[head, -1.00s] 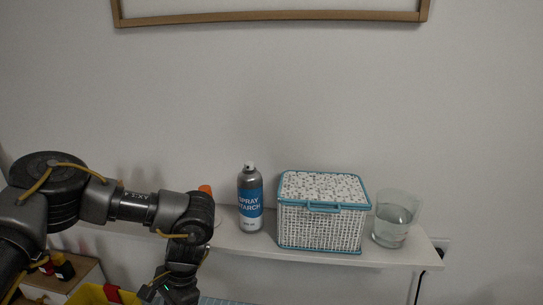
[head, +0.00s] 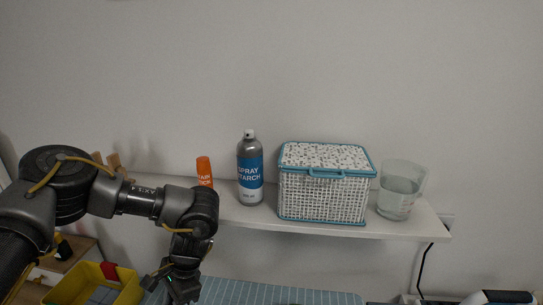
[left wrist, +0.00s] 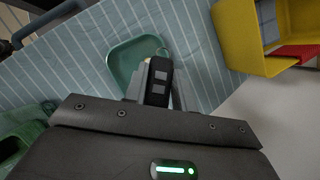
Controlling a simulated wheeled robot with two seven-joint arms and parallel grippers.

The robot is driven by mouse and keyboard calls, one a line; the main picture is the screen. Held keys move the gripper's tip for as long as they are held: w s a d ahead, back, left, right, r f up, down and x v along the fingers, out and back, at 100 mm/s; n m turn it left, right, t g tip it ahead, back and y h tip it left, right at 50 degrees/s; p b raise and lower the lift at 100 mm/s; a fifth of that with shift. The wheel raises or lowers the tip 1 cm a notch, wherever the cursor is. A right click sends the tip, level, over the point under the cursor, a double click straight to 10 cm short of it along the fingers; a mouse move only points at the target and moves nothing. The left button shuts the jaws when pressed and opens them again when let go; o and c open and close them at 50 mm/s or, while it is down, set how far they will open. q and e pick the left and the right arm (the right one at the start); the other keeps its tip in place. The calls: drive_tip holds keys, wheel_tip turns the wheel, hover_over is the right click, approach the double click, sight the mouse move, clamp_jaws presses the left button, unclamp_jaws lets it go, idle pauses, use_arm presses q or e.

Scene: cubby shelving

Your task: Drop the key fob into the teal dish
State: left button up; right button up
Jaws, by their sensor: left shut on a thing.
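My left gripper (left wrist: 156,88) is shut on the black key fob (left wrist: 159,80), which has grey buttons and a metal ring at its far end. The teal dish (left wrist: 122,58) is a shallow, rounded square on the striped blue cloth. In the left wrist view the fob overlaps the dish's right side; the gap between them cannot be told. In the head view my left gripper (head: 183,289) hangs at the bottom edge, by the left end of the cloth. The dish and fob cannot be made out there. My right gripper is not in view.
The striped cloth (head: 270,292) covers the surface below a white shelf (head: 260,218). The shelf holds a spray starch can (head: 250,170), an orange-capped bottle (head: 204,172), a lidded basket (head: 322,195) and a glass (head: 398,190). A yellow bin (head: 70,293) stands left; a green item (left wrist: 22,122) shows too.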

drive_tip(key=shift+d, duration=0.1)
use_arm(q)
drive_tip(key=o, duration=1.1)
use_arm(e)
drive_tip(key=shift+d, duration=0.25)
use_arm(q)
drive_tip(key=shift+w+d+r, duration=0.2)
drive_tip(key=shift+r, duration=0.3)
drive_tip(key=b+v, duration=0.1)
drive_tip(key=v, duration=0.5)
drive_tip(key=shift+r+b, duration=0.2)
drive_tip(key=shift+b, duration=0.2)
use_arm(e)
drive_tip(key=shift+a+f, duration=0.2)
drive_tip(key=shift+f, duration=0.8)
use_arm(q)
drive_tip(key=shift+d, duration=0.15)
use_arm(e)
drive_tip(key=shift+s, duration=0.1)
